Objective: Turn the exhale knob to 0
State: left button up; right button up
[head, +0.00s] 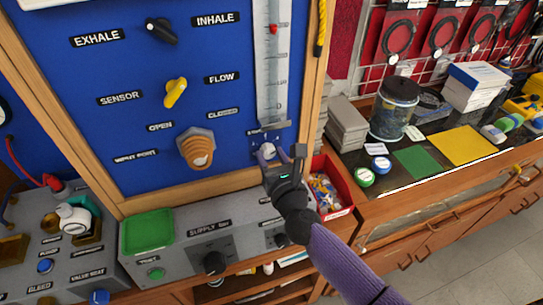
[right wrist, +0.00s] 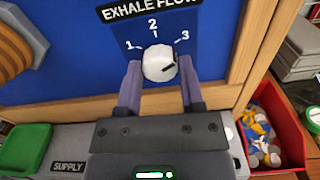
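The white round knob (right wrist: 159,63) sits on the blue panel under the label EXHALE FLOW (right wrist: 152,8), inside a scale whose visible numbers are 1, 2 and 3. A dark pointer mark shows on the lower right of its face; no 0 is visible. In the head view the knob (head: 268,148) is small and partly covered. My right gripper (right wrist: 160,82) has its two purple fingers spread, one at each side of the knob; I cannot tell whether they touch it. It also shows in the head view (head: 281,155). My left gripper is not in view.
A black EXHALE/INHALE switch (head: 161,31), a yellow SENSOR/FLOW lever (head: 175,92) and an orange-brown knob (head: 197,149) share the panel. The wooden frame (head: 306,100) edges it. Below stand the grey SUPPLY box (head: 190,262), a green tray (head: 148,231) and a red bin (head: 341,207).

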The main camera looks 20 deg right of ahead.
grip_shut()
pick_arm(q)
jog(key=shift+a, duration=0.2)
